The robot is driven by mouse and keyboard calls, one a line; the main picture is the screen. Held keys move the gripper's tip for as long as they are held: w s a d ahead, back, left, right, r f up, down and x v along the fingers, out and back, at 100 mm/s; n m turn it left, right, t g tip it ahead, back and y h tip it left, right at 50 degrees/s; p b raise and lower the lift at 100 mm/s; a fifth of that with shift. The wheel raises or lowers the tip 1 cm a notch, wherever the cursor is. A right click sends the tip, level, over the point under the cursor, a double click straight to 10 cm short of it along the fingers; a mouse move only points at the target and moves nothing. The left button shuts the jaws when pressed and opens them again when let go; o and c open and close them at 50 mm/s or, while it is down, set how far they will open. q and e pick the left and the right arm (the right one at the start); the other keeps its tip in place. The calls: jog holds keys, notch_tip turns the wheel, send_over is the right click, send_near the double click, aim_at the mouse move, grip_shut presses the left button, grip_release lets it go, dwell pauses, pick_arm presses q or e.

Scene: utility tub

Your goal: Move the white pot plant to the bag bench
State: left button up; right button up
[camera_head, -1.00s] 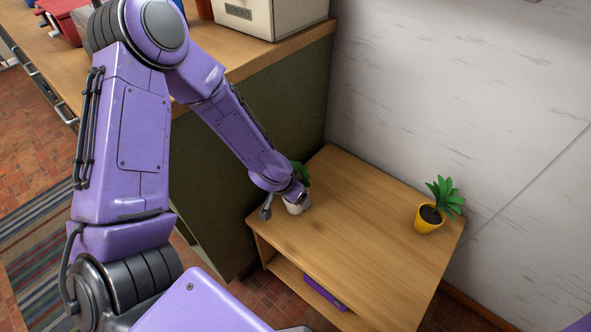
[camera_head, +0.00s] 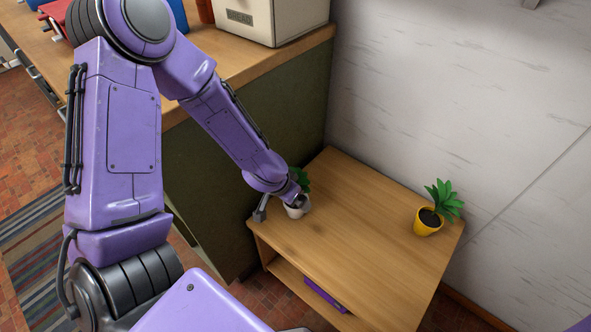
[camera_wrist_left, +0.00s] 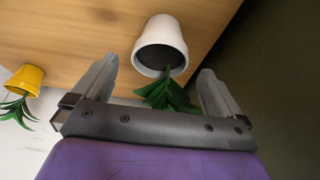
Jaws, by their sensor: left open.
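The white pot plant (camera_head: 297,209) stands on the left end of a low wooden bench (camera_head: 345,215), partly hidden behind my left gripper (camera_head: 280,207) in the head view. In the left wrist view the white pot (camera_wrist_left: 163,45) and its green leaves (camera_wrist_left: 167,95) show between the two fingers of my left gripper (camera_wrist_left: 155,85). The fingers are spread apart, with a visible gap on each side of the plant. The pot appears to rest on the bench top. My right gripper is in neither view.
A yellow pot plant (camera_head: 428,221) stands at the bench's right end; it also shows in the left wrist view (camera_wrist_left: 27,80). A purple item (camera_head: 324,295) lies on the lower shelf. A counter (camera_head: 258,62) with a bread box (camera_head: 270,18) stands behind left. The bench's middle is clear.

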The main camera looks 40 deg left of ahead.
pick_arm(q)
jog(key=p+v, duration=0.2)
jog(key=v, duration=0.5)
jog(key=s+f+n+g+y, duration=0.1)
jog(key=s+f+n+y, duration=0.2)
jog(key=s+f, duration=1.4)
jog(key=s+n, duration=0.1)
jog(key=n, duration=0.3)
jog(key=shift+s+a+n+y, duration=0.3)
jog(key=shift+s+a+y, duration=0.05)
jog(key=shift+s+y, duration=0.05)
